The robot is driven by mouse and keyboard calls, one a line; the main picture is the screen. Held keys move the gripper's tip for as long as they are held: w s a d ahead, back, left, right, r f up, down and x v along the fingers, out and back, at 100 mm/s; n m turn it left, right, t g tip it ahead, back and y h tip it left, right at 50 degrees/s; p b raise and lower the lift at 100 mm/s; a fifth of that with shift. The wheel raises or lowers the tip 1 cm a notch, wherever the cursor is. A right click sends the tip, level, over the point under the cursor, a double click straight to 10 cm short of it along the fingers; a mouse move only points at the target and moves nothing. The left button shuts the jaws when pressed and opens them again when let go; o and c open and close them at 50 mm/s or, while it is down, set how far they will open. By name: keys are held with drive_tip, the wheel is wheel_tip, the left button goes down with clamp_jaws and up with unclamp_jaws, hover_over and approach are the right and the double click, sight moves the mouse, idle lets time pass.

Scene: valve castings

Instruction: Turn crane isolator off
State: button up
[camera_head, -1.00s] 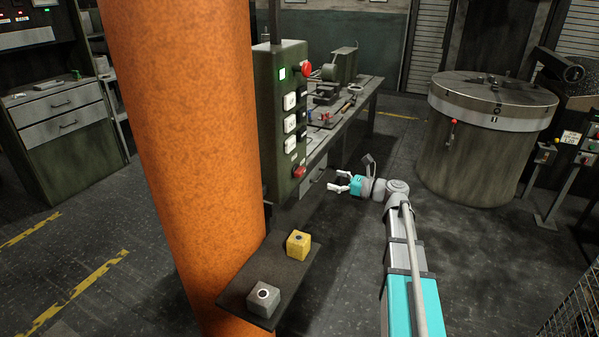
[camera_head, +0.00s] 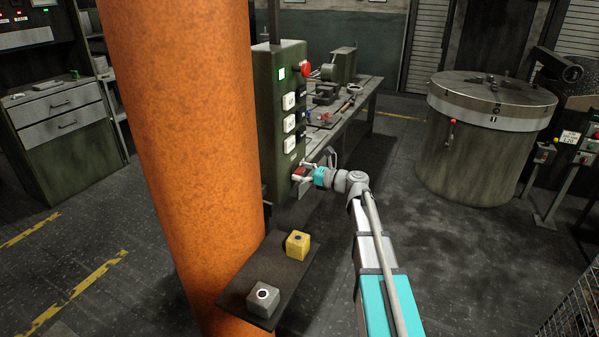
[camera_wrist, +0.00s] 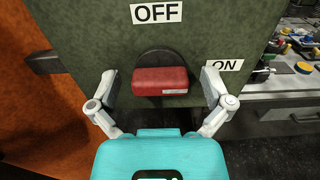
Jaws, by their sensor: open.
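The crane isolator is a red bar handle (camera_wrist: 160,80) on a dark round base, low on the green control box (camera_head: 283,150). In the wrist view the handle lies level, with a pale mark near its lower right end. The OFF label (camera_wrist: 157,12) is above it and the ON label (camera_wrist: 224,65) is to its right. My gripper (camera_wrist: 160,84) is open, one finger on each side of the handle, with a gap visible at both ends. In the head view my gripper (camera_head: 303,173) is at the box's lower front and partly covers the red handle.
An orange pillar (camera_head: 185,130) stands left of the box. A small shelf (camera_head: 288,268) below holds a yellow block (camera_head: 298,245) and a grey block (camera_head: 263,298). A workbench (camera_head: 365,95) is behind the box. Open floor lies to the right, before a large round tank (camera_head: 470,150).

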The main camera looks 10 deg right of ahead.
drive_tip(key=c, duration=1.1)
drive_tip(key=shift+n, duration=0.4)
drive_tip(key=n, duration=0.3)
drive_tip(key=shift+a, duration=0.1)
drive_tip(key=n, duration=0.5)
drive_tip(key=shift+s, duration=0.1)
drive_tip(key=n, duration=0.4)
drive_tip(key=shift+f+n, duration=0.15)
drive_tip(key=shift+n, duration=0.15)
drive_tip(key=n, duration=0.4)
drive_tip(key=shift+a+n, duration=0.1)
drive_tip(key=shift+n, duration=0.2)
